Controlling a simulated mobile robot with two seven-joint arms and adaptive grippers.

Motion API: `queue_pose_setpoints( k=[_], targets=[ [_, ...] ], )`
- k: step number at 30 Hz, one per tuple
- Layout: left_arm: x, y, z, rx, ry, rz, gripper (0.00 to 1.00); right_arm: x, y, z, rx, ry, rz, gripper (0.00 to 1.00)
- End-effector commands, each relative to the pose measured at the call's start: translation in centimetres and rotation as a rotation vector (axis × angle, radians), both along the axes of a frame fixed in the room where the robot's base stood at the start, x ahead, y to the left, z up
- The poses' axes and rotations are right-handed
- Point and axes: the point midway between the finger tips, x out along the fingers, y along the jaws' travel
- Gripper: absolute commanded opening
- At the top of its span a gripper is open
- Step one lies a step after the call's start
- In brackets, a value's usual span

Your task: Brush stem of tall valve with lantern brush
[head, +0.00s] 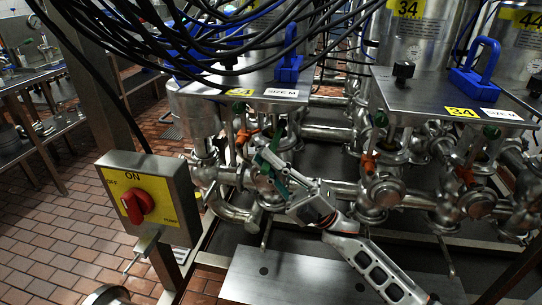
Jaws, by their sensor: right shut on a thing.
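My right gripper (277,180) reaches in from the lower right and is shut on a slim green tool, which I take to be the lantern brush (270,161). The brush is tilted, and its bristles are too small to make out. It is in front of the steel valves under the left platform, close to a valve with an orange part (246,135) and a thin upright stem. I cannot tell whether the brush touches a stem, or which valve is the tall one. My left gripper is not in view.
A switch box (150,205) with a red knob stands at the left. Steel platforms (440,100) with blue handles are above the valves. Black cables (220,45) hang over the top. More pipes and valves (385,190) crowd the right. A bare metal plate (300,277) lies in front.

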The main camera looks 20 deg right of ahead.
Motion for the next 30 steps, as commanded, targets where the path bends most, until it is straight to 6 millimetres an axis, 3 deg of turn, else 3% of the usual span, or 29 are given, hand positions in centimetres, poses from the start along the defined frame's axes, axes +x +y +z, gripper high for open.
queue_pose_setpoints(
  k=[9,30],
  targets=[
    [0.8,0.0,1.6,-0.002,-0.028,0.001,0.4,-2.0,1.3,0.2,0.0,-0.003,0.001,0.0],
    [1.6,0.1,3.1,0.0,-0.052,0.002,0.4,-6.2,4.1,0.1,0.002,-0.001,0.001,0.0]
  ],
)
